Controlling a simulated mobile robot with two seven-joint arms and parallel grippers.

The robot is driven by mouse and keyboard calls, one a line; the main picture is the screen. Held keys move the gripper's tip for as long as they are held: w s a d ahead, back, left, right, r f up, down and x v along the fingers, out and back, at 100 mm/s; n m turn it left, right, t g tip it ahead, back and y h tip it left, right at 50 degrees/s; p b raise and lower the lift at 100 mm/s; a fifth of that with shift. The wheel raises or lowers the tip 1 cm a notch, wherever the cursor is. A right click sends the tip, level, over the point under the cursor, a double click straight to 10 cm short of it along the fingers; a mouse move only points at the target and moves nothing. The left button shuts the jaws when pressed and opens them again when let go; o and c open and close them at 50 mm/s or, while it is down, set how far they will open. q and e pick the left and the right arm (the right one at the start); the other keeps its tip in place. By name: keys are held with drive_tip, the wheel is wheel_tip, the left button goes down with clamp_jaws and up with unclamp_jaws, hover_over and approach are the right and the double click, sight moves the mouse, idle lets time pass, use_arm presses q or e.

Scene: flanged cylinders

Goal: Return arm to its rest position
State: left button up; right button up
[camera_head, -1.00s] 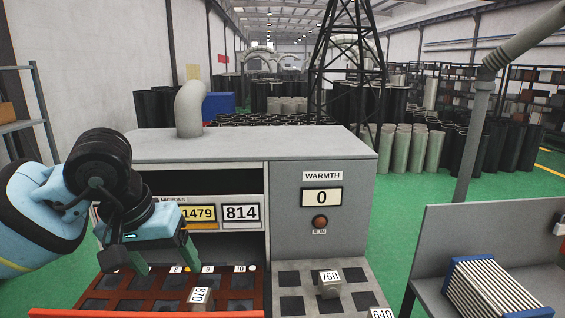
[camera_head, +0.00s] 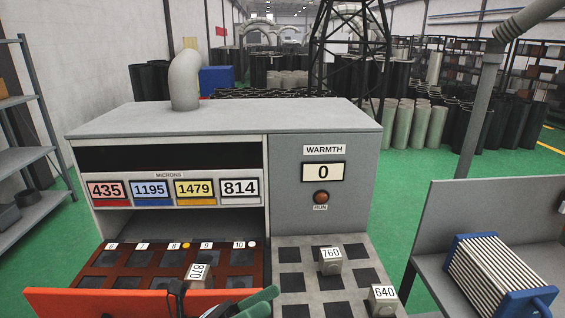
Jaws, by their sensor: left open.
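My left gripper (camera_head: 258,302) shows only in part at the bottom edge, with green fingers and a dark part beside them. It is open and low in front of the tray, and most of it is cut off by the frame. No arm link shows at the left. A grey block labelled 870 (camera_head: 197,277) sits on the brown slotted tray (camera_head: 98,268), apart from the green fingers. My right gripper is out of view.
The grey machine (camera_head: 225,117) has coloured number displays and a WARMTH panel (camera_head: 323,171) reading 0. Blocks labelled 760 (camera_head: 330,266) and 640 (camera_head: 383,302) sit on the grey slotted plate (camera_head: 291,256). A finned unit (camera_head: 497,275) lies on the right bench.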

use_arm(q)
drive_tip(key=a+f+n+t+y, duration=0.55)
drive_tip(key=f+n+y, duration=0.25)
drive_tip(key=f+n, duration=0.45)
drive_tip(key=a+f+n+t+y, duration=0.55)
drive_tip(key=f+n+y, duration=0.3)
drive_tip(key=n, duration=0.75)
drive_tip(key=s+a+f+n+g+y, duration=0.2)
drive_tip(key=s+f+n+g, duration=0.2)
drive_tip(key=s+f, duration=0.5)
drive_tip(key=s+a+f+n+g+y+b, duration=0.1)
drive_tip(key=s+a+f+n+g+y, duration=0.1)
drive_tip(key=s+f+n, duration=0.6)
wheel_tip(320, 180, down, 2)
drive_tip(key=shift+s+a+f+g, duration=0.1)
drive_tip(key=shift+s+a+g, duration=0.75)
drive_tip(key=shift+s, duration=0.25)
